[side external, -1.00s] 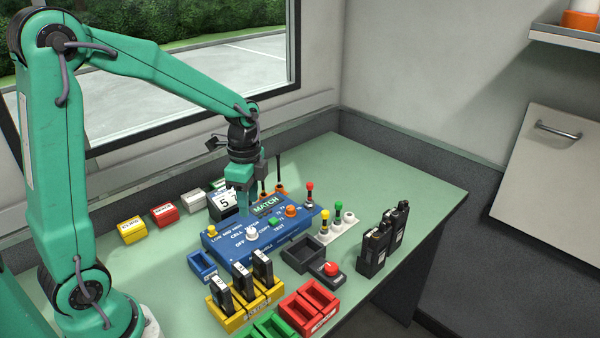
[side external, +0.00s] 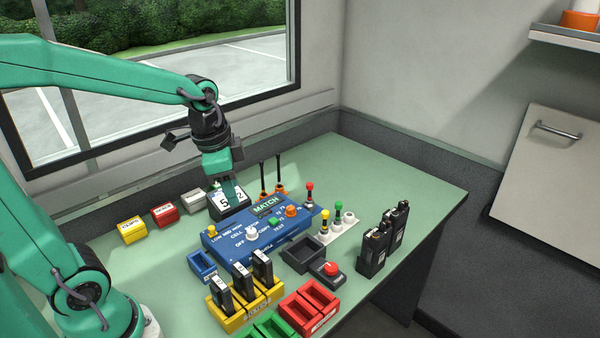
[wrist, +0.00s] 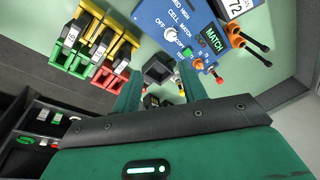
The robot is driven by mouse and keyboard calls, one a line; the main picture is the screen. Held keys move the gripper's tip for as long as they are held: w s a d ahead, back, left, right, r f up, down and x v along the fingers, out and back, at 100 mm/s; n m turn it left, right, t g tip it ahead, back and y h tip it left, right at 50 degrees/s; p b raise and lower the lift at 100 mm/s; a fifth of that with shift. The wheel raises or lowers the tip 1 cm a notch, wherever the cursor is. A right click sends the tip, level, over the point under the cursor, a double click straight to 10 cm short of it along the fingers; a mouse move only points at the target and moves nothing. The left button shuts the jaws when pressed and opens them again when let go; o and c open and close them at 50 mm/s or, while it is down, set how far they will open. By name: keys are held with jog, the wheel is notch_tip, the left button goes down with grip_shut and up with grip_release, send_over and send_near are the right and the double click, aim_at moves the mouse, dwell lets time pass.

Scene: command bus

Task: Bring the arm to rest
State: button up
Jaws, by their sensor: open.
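My gripper (side external: 230,188) is open and empty, above the back left part of the table, in front of the white "5 2" block in the side view. In the wrist view its two green fingers (wrist: 158,92) stand apart with nothing between them. The blue panel (side external: 243,253) with a white knob, coloured buttons and a "MATCH" display lies just right of and below the gripper in the side view. The panel also shows in the wrist view (wrist: 165,14). The number block (side external: 215,208) is partly hidden behind the fingers.
Yellow (side external: 133,231), red (side external: 165,216) and white boxes stand along the window side. Two black antennas rise behind the panel. Black radios (side external: 373,251) stand at the right. Yellow, red (side external: 308,306) and green trays line the front. The back right tabletop is clear.

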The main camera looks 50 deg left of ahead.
jog(key=s+d+r+n+t, duration=0.2)
jog(key=s+r+n+t, duration=0.1)
jog(key=s+n, duration=0.3)
jog(key=shift+s+d+r, duration=0.2)
jog(key=shift+s+r, duration=0.4)
jog(key=shift+s, duration=0.6)
jog(key=shift+c, duration=0.4)
